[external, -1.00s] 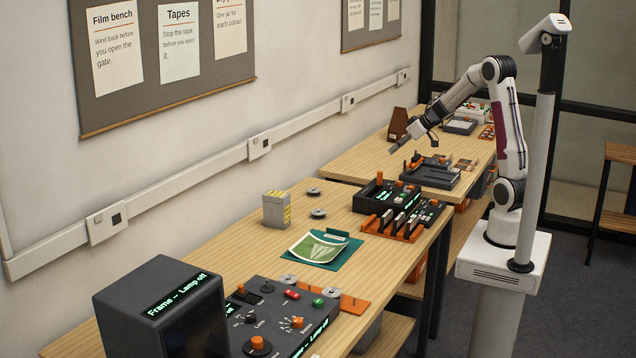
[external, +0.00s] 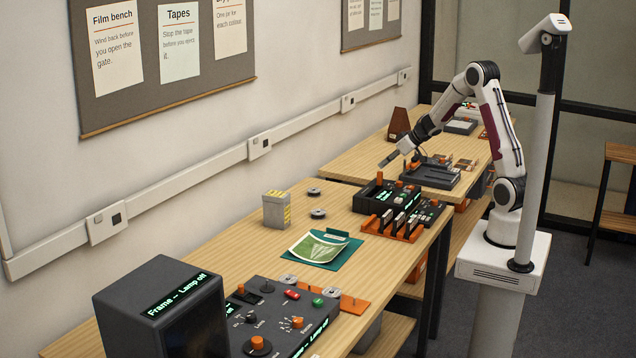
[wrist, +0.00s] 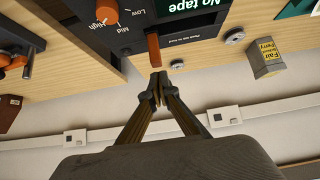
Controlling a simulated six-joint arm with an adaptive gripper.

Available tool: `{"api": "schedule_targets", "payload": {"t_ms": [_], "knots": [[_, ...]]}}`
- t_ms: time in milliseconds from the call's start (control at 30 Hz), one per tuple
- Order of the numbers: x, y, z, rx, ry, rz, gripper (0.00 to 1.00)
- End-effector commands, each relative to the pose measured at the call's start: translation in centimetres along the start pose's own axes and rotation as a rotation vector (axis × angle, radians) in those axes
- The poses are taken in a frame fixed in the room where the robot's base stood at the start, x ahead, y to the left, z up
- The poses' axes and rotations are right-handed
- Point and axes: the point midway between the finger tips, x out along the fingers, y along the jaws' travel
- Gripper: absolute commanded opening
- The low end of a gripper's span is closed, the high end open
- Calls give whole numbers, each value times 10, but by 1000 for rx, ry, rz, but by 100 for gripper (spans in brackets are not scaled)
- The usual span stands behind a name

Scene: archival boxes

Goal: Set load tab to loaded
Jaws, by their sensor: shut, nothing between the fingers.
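The tape deck (external: 388,197) is a dark box on the near wooden bench, and its green display reads "No tape" in the wrist view (wrist: 205,3). An orange tab (wrist: 154,48) stands out from the deck's edge beside a small printed line too blurred to read surely. That tab shows upright at the deck's back corner in the external view (external: 380,175). My gripper (wrist: 158,92) is shut and empty. Its fingertips are close to the tab; I cannot tell whether they touch it. In the external view my gripper (external: 384,163) is just above the tab.
An orange knob (wrist: 104,9) marked Low, Mid, High sits on the deck. An orange rack (external: 392,226) with dark upright pieces stands in front. A grey-yellow box (external: 276,209) and two small discs are on the bench to the left. Bench between them and the deck is clear.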

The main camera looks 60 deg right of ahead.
Motion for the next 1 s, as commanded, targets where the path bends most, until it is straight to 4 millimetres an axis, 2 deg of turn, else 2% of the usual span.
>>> {"api": "schedule_targets", "payload": {"t_ms": [300, 800, 1000], "knots": [[8, 0, 8, -1, 0, 0, 0], [10, 0, 10, 0, 0, 0, 0], [17, 0, 17, 1, -1, -2, 0]]}}
